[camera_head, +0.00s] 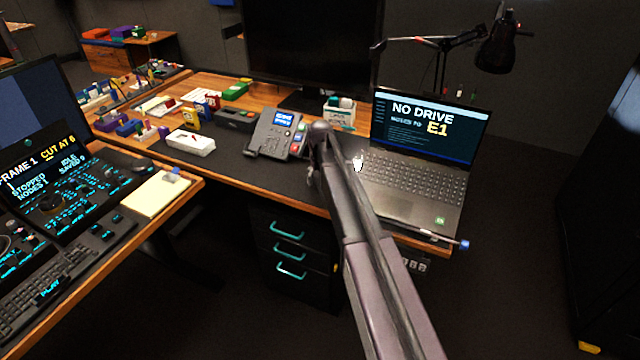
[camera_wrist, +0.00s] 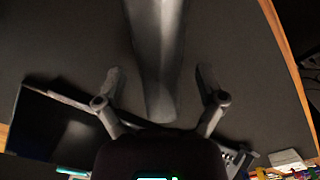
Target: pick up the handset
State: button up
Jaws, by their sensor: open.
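The desk phone (camera_head: 275,134) stands on the dark desk mat in the head view, with a small lit blue screen. Its dark handset (camera_head: 256,144) appears to lie along the phone's left side, hard to separate from the base. My arm's end is just right of the phone and partly hides that area. In the wrist view my gripper (camera_wrist: 160,84) is open, its two fingers apart. A long grey shape fills the space between them; I cannot tell whether it is near or behind the fingers. Part of what may be the phone (camera_wrist: 238,158) shows at lower right, largely hidden.
A white box (camera_head: 191,141) and several small items lie left of the phone. A big monitor (camera_head: 310,45) stands behind. Drawers (camera_head: 290,255) are under the desk.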

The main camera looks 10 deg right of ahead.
grip_shut()
jog(key=shift+r, duration=0.1)
dwell(0.3)
notch_tip(320, 180, up, 4)
jog(key=p, duration=0.4)
jog(key=s+a+p, duration=0.1)
jog(key=s+a, duration=0.2)
jog(key=s, duration=1.2)
jog(key=shift+s+r, duration=0.35)
jog(key=shift+r, duration=0.05)
